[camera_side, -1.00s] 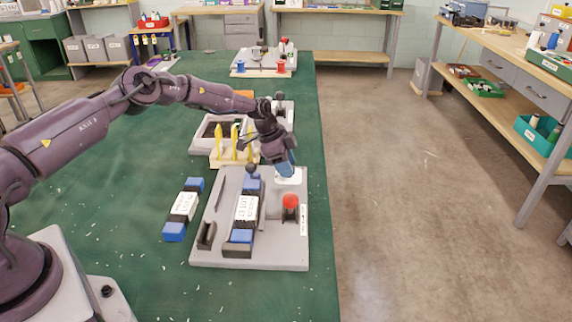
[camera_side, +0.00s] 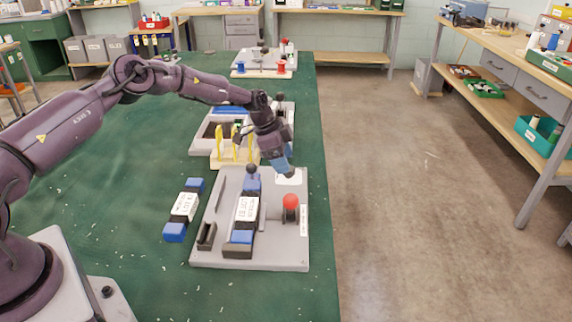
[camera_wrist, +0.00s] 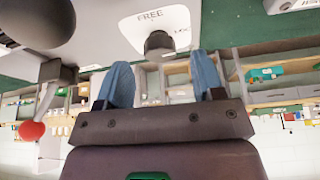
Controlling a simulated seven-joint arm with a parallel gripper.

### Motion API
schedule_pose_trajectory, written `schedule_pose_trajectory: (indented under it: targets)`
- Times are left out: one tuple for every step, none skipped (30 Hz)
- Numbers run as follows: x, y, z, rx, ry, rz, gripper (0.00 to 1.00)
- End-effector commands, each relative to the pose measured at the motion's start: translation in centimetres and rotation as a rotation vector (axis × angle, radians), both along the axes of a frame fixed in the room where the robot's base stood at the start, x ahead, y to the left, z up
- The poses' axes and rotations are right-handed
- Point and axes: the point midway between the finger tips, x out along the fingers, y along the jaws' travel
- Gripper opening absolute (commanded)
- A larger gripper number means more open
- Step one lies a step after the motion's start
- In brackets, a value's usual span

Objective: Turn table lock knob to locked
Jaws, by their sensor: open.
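A white label plate (camera_side: 291,179) lies at the far right corner of the grey fixture board (camera_side: 270,256). In the wrist view the plate (camera_wrist: 185,17) reads "FREE", with a second label partly hidden. A dark round knob (camera_wrist: 159,43) stands on it; its pointing direction cannot be made out. In the side view my gripper hides the knob. My gripper (camera_side: 289,174) is above the plate, tilted downward. In the wrist view its two blue fingers (camera_wrist: 163,78) are apart and empty, with the knob in line with the gap between them. I cannot tell whether they touch it.
A red-ball lever (camera_side: 290,202) stands just in front of the plate. A black ball (camera_side: 251,169) is to its left, beside a blue-ended block (camera_side: 246,207) in the fixture. Another block (camera_side: 184,207) lies left of the board. A yellow-pegged stand (camera_side: 235,150) is behind.

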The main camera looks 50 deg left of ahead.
Motion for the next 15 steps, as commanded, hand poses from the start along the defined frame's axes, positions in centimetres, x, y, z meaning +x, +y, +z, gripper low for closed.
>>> schedule_pose_trajectory:
  targets:
    - [-0.2, 0.4, 1.2, 0.002, -0.003, 0.002, 0.62]
    - [-0.4, 0.7, 1.8, 0.002, -0.003, 0.002, 0.62]
    - [-0.6, 0.9, 2.7, 0.003, -0.004, 0.001, 0.62]
    - [-0.8, 1.1, 3.3, 0.004, -0.003, 0.001, 0.62]
    - [-1.0, 1.3, 4.0, 0.003, -0.002, 0.002, 0.62]
    - [-1.2, 1.6, 4.8, 0.002, -0.003, 0.002, 0.62]
    - [-1.4, 1.7, 5.4, 0.002, -0.003, 0.002, 0.62]
    - [-1.5, 1.9, 6.0, 0.003, -0.003, 0.001, 0.62]
    - [-1.7, 2.2, 6.7, 0.003, -0.002, 0.001, 0.62]
    - [-1.9, 2.3, 7.2, 0.003, -0.002, 0.001, 0.62]
    - [-2.0, 2.4, 7.6, 0.002, -0.001, 0.000, 0.62]
    - [-2.1, 2.6, 8.1, 0.001, -0.002, 0.000, 0.62]
    - [-2.2, 2.7, 8.5, 0.001, -0.002, 0.000, 0.62]
    - [-2.3, 2.8, 8.8, 0.001, -0.002, 0.000, 0.62]
    - [-2.4, 2.9, 9.1, 0.001, -0.001, -0.001, 0.62]
